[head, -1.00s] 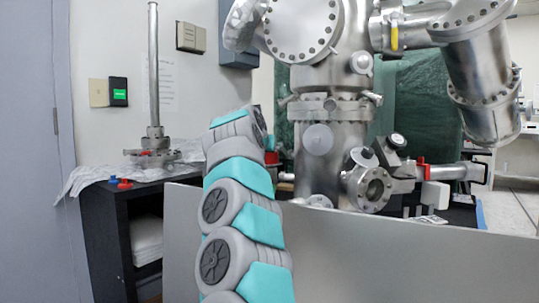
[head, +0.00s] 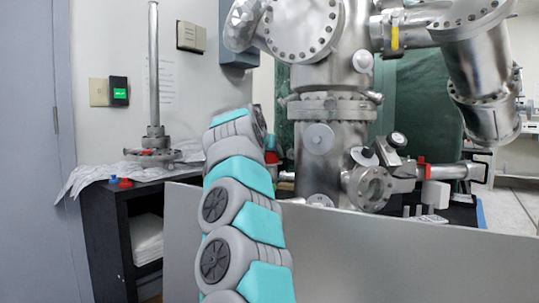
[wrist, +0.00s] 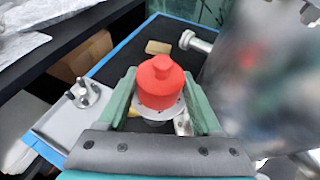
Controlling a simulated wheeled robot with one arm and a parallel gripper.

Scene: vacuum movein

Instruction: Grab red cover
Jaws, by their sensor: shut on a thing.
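The red cover (wrist: 160,84) is a rounded red cap with a narrower knob on top. In the wrist view it sits upright between the two green fingers of my gripper (wrist: 162,100), which is shut on it. A pale round flange shows just under the cover; whether the two touch is hard to tell. In the head view, a bit of red (head: 272,158) shows just right of my arm, while my gripper is hidden behind the arm.
The steel vacuum chamber (head: 332,150) stands close on the right. A grey panel (head: 400,255) crosses the front. A black shelf (head: 110,225) stands at left with small red and blue caps (head: 120,182). In the wrist view, a grey tray (wrist: 70,115) lies left of my gripper.

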